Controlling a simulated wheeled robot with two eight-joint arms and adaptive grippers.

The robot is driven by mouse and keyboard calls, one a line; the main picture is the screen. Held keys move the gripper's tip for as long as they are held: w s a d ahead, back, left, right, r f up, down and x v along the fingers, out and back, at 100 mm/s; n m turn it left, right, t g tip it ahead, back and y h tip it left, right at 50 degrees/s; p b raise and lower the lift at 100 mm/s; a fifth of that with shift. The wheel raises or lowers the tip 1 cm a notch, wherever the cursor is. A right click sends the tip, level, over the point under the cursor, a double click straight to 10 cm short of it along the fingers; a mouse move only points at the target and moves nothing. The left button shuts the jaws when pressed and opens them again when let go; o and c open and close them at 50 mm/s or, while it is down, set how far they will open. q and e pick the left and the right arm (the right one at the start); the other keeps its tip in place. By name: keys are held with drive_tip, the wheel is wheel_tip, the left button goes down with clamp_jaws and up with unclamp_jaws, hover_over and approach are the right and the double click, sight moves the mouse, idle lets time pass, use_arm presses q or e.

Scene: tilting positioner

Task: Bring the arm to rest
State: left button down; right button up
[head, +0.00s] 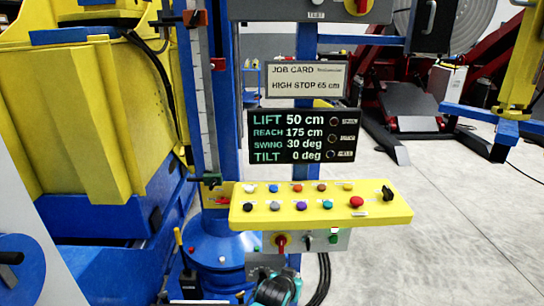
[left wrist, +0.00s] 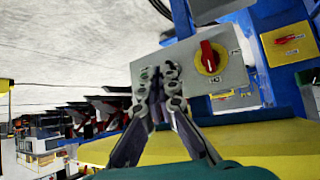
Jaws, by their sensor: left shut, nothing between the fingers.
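My left gripper (head: 276,288) is at the bottom middle of the head view, below the yellow button panel (head: 384,214). In the left wrist view its two fingers (left wrist: 160,75) are together with nothing between them. They point at a grey switch box (left wrist: 232,72) with a red rotary knob (left wrist: 208,56), which sits just right of the fingertips. The fingers hide part of the box's left side, and I cannot tell whether they touch it. My right gripper is not in view.
A display (head: 304,136) reads lift 50 cm, reach 175 cm, swing 30 deg, tilt 0 deg. A job card (head: 304,79) says high stop 65. Blue posts and a yellow machine (head: 75,110) fill the left. Open floor (head: 450,215) lies right.

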use_arm(q)
drive_tip(key=s+a+r+n+y, duration=0.1)
drive_tip(key=s+a+r, duration=0.2)
drive_tip(key=s+a, duration=0.25)
drive_tip(key=s+a+r+n+g+y, duration=0.1)
drive_tip(key=s+a+r, duration=0.1)
drive_tip(key=s+a, duration=0.35)
drive_tip(key=s+a+r+n+y, duration=0.1)
drive_tip(key=s+a+r, duration=0.2)
drive_tip(key=a, duration=0.5)
drive_tip(key=s+a+f+n+g, duration=0.1)
drive_tip(key=s+a, duration=0.4)
drive_tip(key=s, duration=0.4)
drive_tip(key=shift+a+f+y, duration=0.25)
drive_tip(key=shift+a+y, duration=0.15)
